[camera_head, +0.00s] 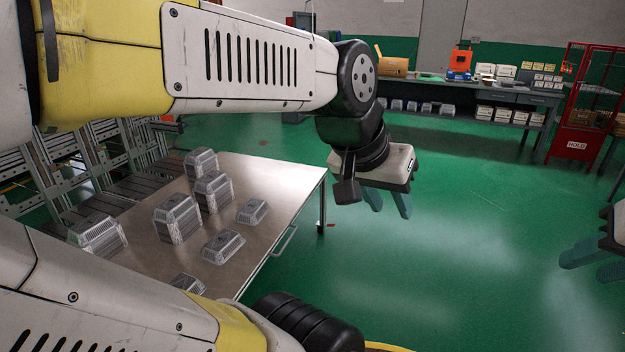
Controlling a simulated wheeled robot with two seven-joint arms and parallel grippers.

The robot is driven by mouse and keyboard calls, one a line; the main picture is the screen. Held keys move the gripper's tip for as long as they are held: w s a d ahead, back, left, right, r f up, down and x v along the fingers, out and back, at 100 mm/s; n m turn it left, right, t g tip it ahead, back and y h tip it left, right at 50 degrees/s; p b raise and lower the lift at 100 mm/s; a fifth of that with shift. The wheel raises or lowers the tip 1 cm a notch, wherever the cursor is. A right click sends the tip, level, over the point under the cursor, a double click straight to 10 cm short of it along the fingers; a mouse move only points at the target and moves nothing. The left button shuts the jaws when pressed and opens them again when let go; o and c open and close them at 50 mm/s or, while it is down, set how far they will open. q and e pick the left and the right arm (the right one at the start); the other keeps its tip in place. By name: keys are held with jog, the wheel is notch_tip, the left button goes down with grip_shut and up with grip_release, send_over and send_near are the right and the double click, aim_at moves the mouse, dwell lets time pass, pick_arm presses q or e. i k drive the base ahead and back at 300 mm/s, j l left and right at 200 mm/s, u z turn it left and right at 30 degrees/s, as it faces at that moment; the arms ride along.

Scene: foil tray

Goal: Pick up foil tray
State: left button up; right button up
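Several silver foil trays stand on a metal table at the left, some in tall stacks and some low. A tall stack (178,218) stands near the middle, with other stacks (213,190) and (201,163) behind it and one (98,235) at the left. Low foil trays (252,211) and (223,246) lie toward the table's right side. Another tray (187,284) is partly hidden by my arm. My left gripper (389,203) is open and empty, right of the table over the floor. My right gripper (594,262) is open and empty at the right edge, partly cut off.
The metal table (285,190) has a handle on its right side. Grey metal racks (95,160) stand behind it at the left. A workbench (500,92) with boxes stands at the back, beside a red cage (590,110). The green floor (470,260) between is clear.

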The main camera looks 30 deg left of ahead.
aim_at(253, 211)
jog(key=i+j+u, duration=0.1)
jog(key=i+u, duration=0.75)
jog(key=i+l+u, duration=0.4)
jog(key=i, duration=0.15)
jog(key=i+j+u, duration=0.2)
jog(key=i+u, duration=0.25)
jog(key=i+j+u, duration=0.1)
jog(key=i+u, duration=0.15)
jog(key=u, duration=0.2)
jog(key=i+l+u, duration=0.1)
jog(key=i+u, duration=0.35)
jog(key=k, duration=0.05)
